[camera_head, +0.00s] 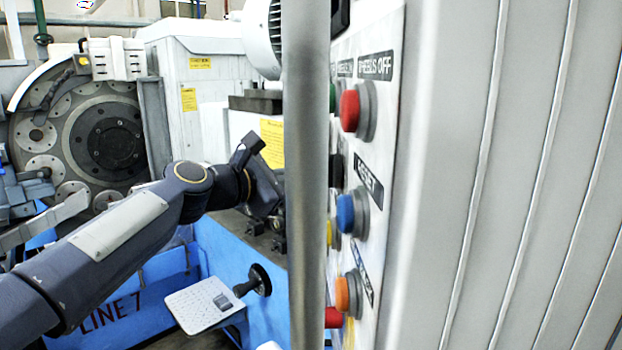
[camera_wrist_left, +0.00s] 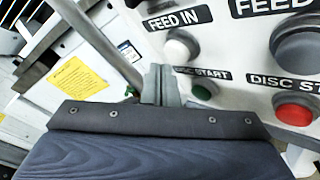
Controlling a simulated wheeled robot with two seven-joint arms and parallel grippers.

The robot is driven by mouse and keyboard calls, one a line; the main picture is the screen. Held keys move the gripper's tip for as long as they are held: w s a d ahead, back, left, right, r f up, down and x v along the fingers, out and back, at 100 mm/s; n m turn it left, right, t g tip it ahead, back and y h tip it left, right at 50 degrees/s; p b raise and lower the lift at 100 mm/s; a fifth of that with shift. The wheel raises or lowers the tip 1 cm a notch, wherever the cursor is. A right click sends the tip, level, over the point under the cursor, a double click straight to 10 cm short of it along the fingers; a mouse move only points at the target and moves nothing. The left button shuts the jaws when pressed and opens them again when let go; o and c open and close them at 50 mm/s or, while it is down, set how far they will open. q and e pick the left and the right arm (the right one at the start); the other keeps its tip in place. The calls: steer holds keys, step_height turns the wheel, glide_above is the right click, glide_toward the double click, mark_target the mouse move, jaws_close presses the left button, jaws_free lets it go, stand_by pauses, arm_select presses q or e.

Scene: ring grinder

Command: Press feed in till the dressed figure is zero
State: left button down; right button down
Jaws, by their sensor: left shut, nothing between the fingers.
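The white FEED IN button (camera_wrist_left: 182,46) sits under its label on the light control panel in the left wrist view. My left gripper (camera_wrist_left: 160,78) is shut and empty, its fingertips just below and left of that button; I cannot tell whether they touch it. In the head view my left wrist reaches behind a grey post, which hides the fingertips and the FEED IN button. A large dark button (camera_wrist_left: 302,48) with a cut-off FEED label is to the right. No readout of the dressed figure is visible. My right gripper is not in view.
Near FEED IN are a green DISC START button (camera_wrist_left: 204,91) and a red disc button (camera_wrist_left: 298,109). The grey post (camera_head: 307,180) stands before the panel, which carries red (camera_head: 351,110), blue (camera_head: 346,214) and orange (camera_head: 343,295) buttons. A grinder wheel (camera_head: 105,145) is at left.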

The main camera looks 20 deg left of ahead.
arm_select(q)
steer(key=a, duration=0.1)
steer(key=s+a+b, duration=0.1)
steer(key=a, duration=0.1)
steer(key=s+a, duration=0.1)
steer(key=shift+s+a, duration=0.15)
steer(key=shift+a, duration=0.15)
stand_by(2.6)
steer(key=a, duration=0.1)
steer(key=s+a+p, duration=0.1)
steer(key=a, duration=0.1)
steer(key=shift+s+a+p, duration=0.2)
steer(key=shift+s+p, duration=0.2)
